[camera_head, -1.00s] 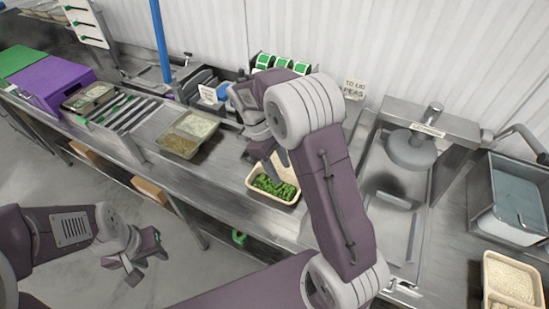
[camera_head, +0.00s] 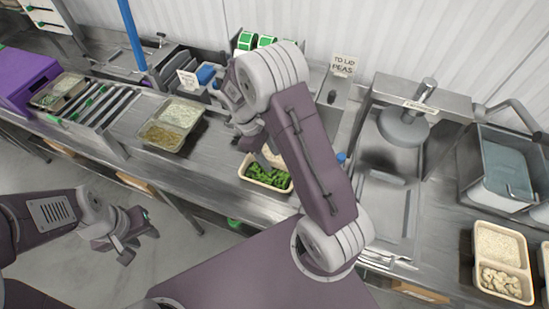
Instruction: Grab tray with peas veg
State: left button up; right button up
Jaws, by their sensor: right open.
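A cream tray (camera_head: 285,187) with green peas veg (camera_head: 266,174) in its front part sits on the steel counter, below the middle of the head view. My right arm crosses above it and hides its back part. My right gripper (camera_head: 256,146) is open, just above and behind the left side of the tray; its fingers are partly hidden by my own arm, and I cannot tell whether they touch the tray. My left gripper (camera_head: 137,244) hangs in front of the counter at lower left, away from the tray, and its fingers look apart and empty.
A two-part tray (camera_head: 172,126) stands on the counter to the left. A rice and cauliflower tray (camera_head: 503,262) is at lower right. A steel press machine (camera_head: 405,125) stands right of my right arm. Counter left of the peas tray is clear.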

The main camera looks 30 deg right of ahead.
aim_at(279, 162)
jog(key=shift+s+d+f, duration=0.2)
jog(key=shift+s+f, duration=0.2)
jog(key=shift+f, duration=0.15)
jog(key=shift+w, duration=0.15)
grip_shut()
jog(key=shift+r, duration=0.3)
jog(key=r, duration=0.1)
jog(key=r+b, duration=0.1)
jog(key=r, duration=0.1)
jog(key=shift+s+d+r, duration=0.1)
jog(key=shift+s+r, duration=0.25)
jog(key=shift+r, duration=0.05)
jog(key=s+d+r+b, duration=0.2)
jog(key=s+r, duration=0.4)
jog(key=s, duration=0.4)
jog(key=shift+s+d+r, duration=0.3)
jog(key=shift+s+d, duration=0.05)
jog(key=shift+d, duration=0.05)
